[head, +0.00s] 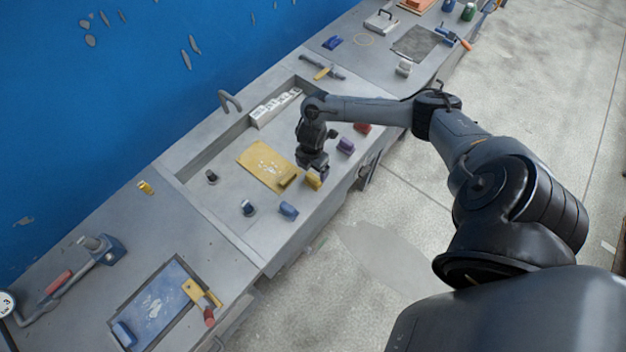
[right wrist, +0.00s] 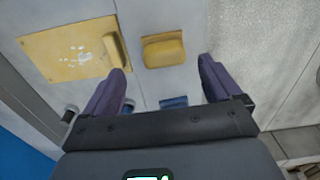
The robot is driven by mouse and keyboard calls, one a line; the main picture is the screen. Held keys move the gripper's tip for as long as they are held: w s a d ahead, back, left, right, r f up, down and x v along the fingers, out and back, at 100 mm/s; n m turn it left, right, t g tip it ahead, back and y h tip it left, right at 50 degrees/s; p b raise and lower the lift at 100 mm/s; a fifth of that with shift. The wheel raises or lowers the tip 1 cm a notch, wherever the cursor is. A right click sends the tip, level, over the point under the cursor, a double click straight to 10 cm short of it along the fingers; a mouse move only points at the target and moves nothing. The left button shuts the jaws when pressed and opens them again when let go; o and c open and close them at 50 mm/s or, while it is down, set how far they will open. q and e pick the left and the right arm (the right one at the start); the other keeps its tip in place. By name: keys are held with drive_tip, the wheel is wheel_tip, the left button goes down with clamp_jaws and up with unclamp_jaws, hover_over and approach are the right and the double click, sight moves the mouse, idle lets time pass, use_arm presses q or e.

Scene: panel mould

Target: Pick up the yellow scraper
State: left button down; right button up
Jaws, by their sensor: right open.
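The yellow scraper (head: 313,180) is a small block on the front strip of the grey bench, right of a yellow sheet. My right gripper (head: 314,166) points down above it and hides part of it in the head view. In the right wrist view the yellow scraper (right wrist: 163,51) shows whole, with a rounded edge. The fingers of my right gripper (right wrist: 162,68) are apart, one on each side of it in the picture, with nothing held. The scraper looks to be just beyond the fingertips; I cannot tell the exact gap. My left gripper is not in view.
The yellow sheet (head: 258,160) with a raised yellow bar lies in the recessed mould close by. A blue block (head: 289,209), a purple block (head: 346,146) and a red block (head: 362,128) line the same front strip. A white slotted box (head: 275,107) stands behind.

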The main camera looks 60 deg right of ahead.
sight(313, 176)
drive_tip(key=shift+s+a+f, duration=0.1)
drive_tip(key=shift+s+f, duration=0.05)
drive_tip(key=shift+f, duration=1.15)
drive_tip(key=shift+s+f, duration=0.1)
drive_tip(key=shift+f, duration=1.2)
drive_tip(key=c, duration=1.1)
